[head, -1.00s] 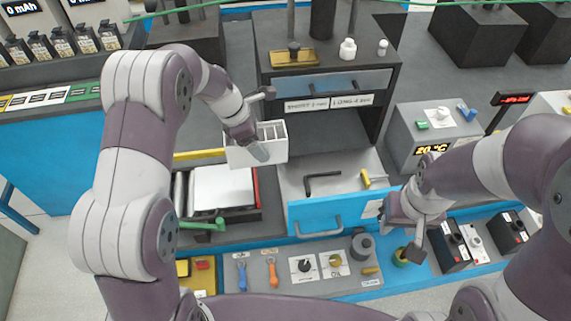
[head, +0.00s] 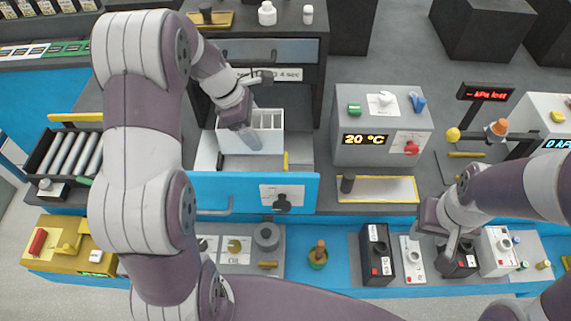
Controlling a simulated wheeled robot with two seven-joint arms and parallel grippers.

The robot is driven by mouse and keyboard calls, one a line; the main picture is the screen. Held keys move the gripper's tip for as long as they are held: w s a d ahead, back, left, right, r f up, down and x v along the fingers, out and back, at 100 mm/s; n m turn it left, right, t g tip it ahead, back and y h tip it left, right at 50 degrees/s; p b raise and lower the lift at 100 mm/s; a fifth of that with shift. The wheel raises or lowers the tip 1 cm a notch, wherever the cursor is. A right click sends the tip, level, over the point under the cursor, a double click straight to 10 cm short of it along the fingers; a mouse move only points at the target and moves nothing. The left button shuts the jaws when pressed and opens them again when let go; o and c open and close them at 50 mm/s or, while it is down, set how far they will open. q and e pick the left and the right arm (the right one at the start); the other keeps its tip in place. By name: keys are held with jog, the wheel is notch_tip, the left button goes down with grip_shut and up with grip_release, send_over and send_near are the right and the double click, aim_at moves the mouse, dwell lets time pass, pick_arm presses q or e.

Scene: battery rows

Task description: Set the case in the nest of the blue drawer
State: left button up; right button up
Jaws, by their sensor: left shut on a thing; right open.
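The case (head: 268,124) is a white open box with thin dividers in the head view. My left gripper (head: 249,138) is shut on its near wall. The case is above the open blue drawer (head: 245,188), over its left and middle part; I cannot tell whether it touches the drawer floor. The nest is not visible; the case and arm hide much of the drawer's inside. A yellow-handled piece (head: 285,160) shows right of the case. My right gripper (head: 449,248) is open and empty at the right, over the black boxes on the front ledge.
A grey unit reading 20 °C (head: 382,130) stands right of the drawer. A roller bed (head: 70,153) and a yellow fixture (head: 65,245) are at the left. A dark cabinet (head: 300,75) rises behind the drawer.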

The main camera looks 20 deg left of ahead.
pick_arm(q)
jog(key=f, duration=0.2)
jog(key=a+f, duration=0.2)
jog(key=f, duration=0.1)
jog(key=shift+s+a+f, duration=0.15)
jog(key=shift+f, duration=0.2)
jog(key=x, duration=0.3)
jog(key=shift+f, duration=0.55)
jog(key=shift+a, duration=0.25)
jog(key=shift+f, duration=0.2)
jog(key=o, duration=1.3)
jog(key=shift+d, duration=0.1)
jog(key=shift+s+d+r, duration=0.1)
pick_arm(e)
jog(key=shift+s+a+r, duration=0.15)
jog(key=shift+a+r, duration=0.1)
jog(key=shift+a, duration=0.45)
pick_arm(q)
jog(key=shift+r, duration=0.2)
jog(key=v, duration=1.2)
jog(key=shift+f, duration=0.15)
pick_arm(e)
jog(key=shift+f, duration=0.35)
